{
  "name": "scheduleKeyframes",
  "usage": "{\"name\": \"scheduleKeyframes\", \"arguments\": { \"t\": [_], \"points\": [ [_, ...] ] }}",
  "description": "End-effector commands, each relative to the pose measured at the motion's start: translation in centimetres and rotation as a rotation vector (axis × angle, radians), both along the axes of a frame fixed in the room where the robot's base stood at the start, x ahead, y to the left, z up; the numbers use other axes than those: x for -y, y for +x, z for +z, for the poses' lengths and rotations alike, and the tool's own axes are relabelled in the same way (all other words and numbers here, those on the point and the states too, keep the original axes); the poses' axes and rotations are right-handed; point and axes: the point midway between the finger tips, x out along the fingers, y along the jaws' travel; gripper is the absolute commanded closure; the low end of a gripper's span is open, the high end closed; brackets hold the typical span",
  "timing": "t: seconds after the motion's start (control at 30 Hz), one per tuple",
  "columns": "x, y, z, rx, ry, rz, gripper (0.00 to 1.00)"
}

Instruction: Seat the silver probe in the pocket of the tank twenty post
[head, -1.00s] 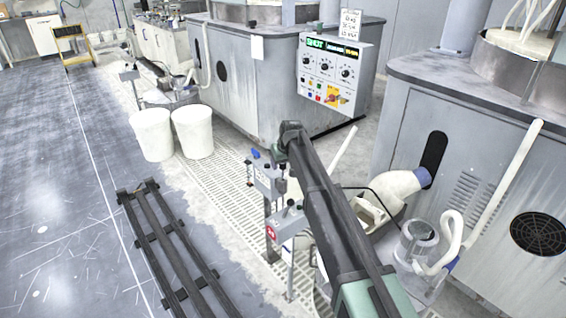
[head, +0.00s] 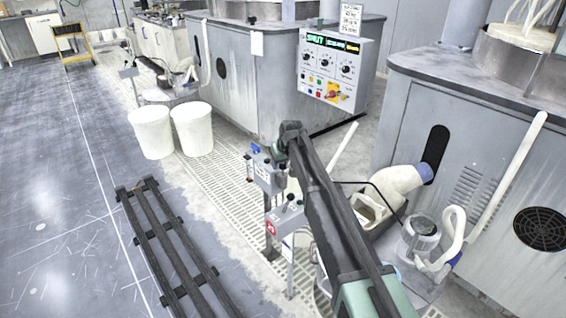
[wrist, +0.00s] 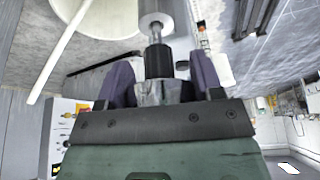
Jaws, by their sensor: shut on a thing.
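My gripper (wrist: 160,82) shows in the wrist view with two purple fingers shut on the silver probe (wrist: 156,14). The probe has a bright metal cylinder, a thin neck and a black collar between the fingers. In the head view my arm reaches down to two grey post heads, and the fingers and probe are too hidden to make out. The farther post head (head: 264,176) has a blue part on it. The nearer post head (head: 289,216) has a red round mark. Their labels are too small to read, so I cannot tell which is tank twenty.
A control panel (head: 330,68) hangs on the back machine. White buckets (head: 193,129) stand left of it. A dark rack (head: 172,247) lies on the floor. A clear vessel (head: 422,236) with hoses stands right of my arm. Open floor lies left.

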Motion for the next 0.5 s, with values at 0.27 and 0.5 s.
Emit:
{"name": "scheduleKeyframes", "arguments": {
  "t": [0.27,0.5],
  "points": [
    [0.0,0.0,-0.8,0.0,0.0,0.0,0.65],
    [0.0,0.0,-1.4,0.0,0.0,0.0,0.65]
  ]
}}
